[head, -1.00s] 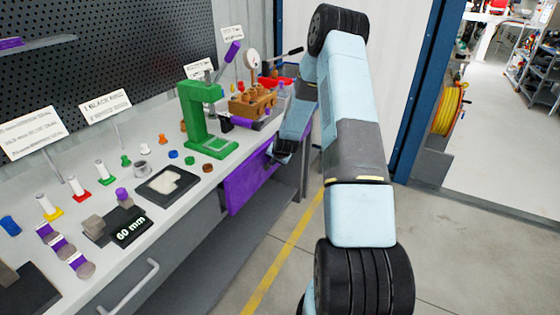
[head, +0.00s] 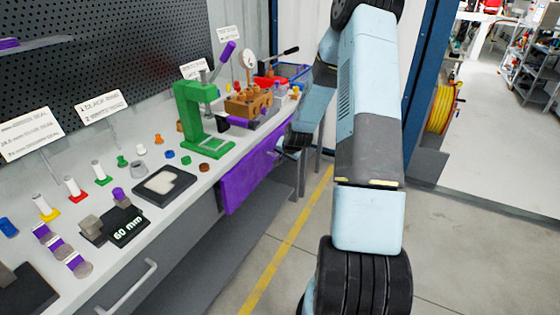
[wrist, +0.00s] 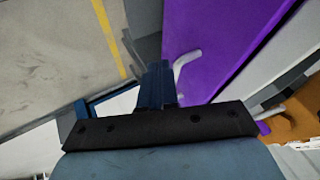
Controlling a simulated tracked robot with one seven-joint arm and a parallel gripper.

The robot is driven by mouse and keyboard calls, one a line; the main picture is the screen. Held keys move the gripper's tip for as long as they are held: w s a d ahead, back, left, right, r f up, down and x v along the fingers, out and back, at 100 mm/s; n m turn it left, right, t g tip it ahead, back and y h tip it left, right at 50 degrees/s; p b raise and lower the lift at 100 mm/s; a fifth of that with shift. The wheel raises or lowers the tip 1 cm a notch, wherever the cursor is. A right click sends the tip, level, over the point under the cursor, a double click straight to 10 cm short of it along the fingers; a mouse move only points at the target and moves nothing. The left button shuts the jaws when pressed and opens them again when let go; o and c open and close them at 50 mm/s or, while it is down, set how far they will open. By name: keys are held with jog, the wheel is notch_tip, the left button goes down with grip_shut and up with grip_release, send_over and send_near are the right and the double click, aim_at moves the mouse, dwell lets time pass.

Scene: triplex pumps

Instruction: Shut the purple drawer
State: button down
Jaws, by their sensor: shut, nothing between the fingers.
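The purple drawer (head: 250,178) is under the right part of the workbench; its purple front faces the aisle. In the head view its front lies close to the bench edge, and I cannot tell whether a small gap is left. The wrist view shows the purple front (wrist: 205,45) with a pale bar handle (wrist: 187,60). My gripper (head: 291,143) is at the drawer's far right end in the head view. In the wrist view my gripper's fingers (wrist: 156,75) are shut and empty, beside the handle; whether they touch it is unclear.
The bench top (head: 130,225) carries a green press (head: 203,120), an orange-brown pump block (head: 248,103) and several small parts. A grey drawer with a handle (head: 130,288) is at lower left. The floor (head: 290,270) in front is clear. A blue door post (head: 425,90) stands right.

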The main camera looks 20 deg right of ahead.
aim_at(250, 179)
jog(key=s+a+f+m+g+y, duration=0.35)
jog(key=s+f, duration=0.25)
jog(key=s, duration=0.3)
jog(key=s+a+f+m+g+y, duration=0.35)
jog(key=s+f+y, duration=0.2)
jog(key=s, duration=0.35)
jog(key=w+d+r+m+t+y, duration=0.25)
jog(key=w+m+t, duration=0.45)
jog(key=m+t, duration=0.6)
jog(key=shift+n+t, duration=0.4)
jog(key=x, duration=1.3)
jog(key=shift+w+d, duration=0.1)
jog(key=shift+d, duration=0.15)
